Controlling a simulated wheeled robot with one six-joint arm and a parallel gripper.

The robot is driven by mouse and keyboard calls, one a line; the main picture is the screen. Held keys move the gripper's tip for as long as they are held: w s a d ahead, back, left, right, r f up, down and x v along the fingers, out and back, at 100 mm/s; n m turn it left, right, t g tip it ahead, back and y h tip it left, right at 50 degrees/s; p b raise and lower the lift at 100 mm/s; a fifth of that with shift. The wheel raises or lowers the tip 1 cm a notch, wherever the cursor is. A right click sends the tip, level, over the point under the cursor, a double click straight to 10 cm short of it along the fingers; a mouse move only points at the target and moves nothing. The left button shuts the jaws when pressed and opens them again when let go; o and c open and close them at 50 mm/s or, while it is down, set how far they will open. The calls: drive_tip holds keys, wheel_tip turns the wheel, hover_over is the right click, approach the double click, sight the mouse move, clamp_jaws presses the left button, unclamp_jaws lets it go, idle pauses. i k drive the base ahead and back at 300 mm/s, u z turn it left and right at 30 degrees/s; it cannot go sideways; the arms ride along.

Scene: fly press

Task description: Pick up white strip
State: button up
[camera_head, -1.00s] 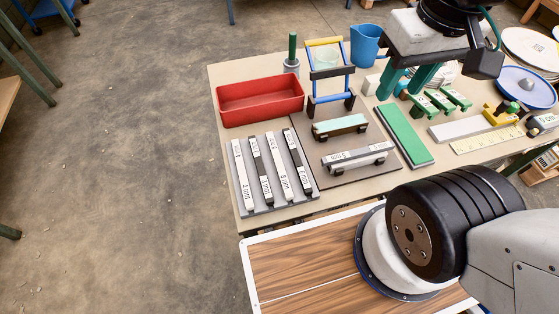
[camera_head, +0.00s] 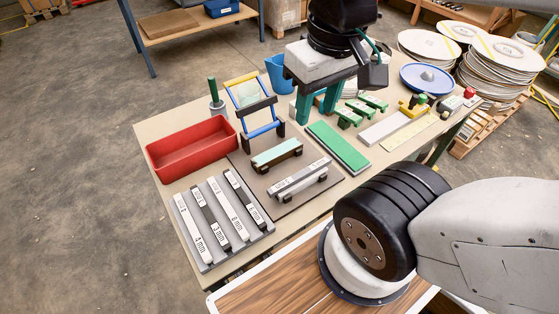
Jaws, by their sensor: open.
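Several labelled strips lie side by side on a grey rack at the table's front left. The leftmost is a white strip (camera_head: 193,227) marked "4 mm". Another pale strip (camera_head: 231,207) lies further right, between two dark strips (camera_head: 210,215) (camera_head: 244,195). A further light strip (camera_head: 299,177) rests on dark supports to the right of the rack; I cannot tell which one is meant. My gripper (camera_head: 316,110) has two teal fingers pointing down, spread apart with nothing seen between them. It is over the table's back, away from the strips.
The red bin (camera_head: 192,150) stands behind the rack. A blue-yellow frame (camera_head: 257,105), a blue jug (camera_head: 279,74) and a green block (camera_head: 338,147) surround the area under my gripper. Stacked plates (camera_head: 500,70) stand at the far right. Floor left of the table is clear.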

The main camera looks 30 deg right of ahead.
sight(243, 233)
drive_tip(key=k, duration=0.95)
drive_tip(key=z, duration=0.65)
drive_tip(key=i, duration=0.65)
drive_tip(key=u, duration=0.7)
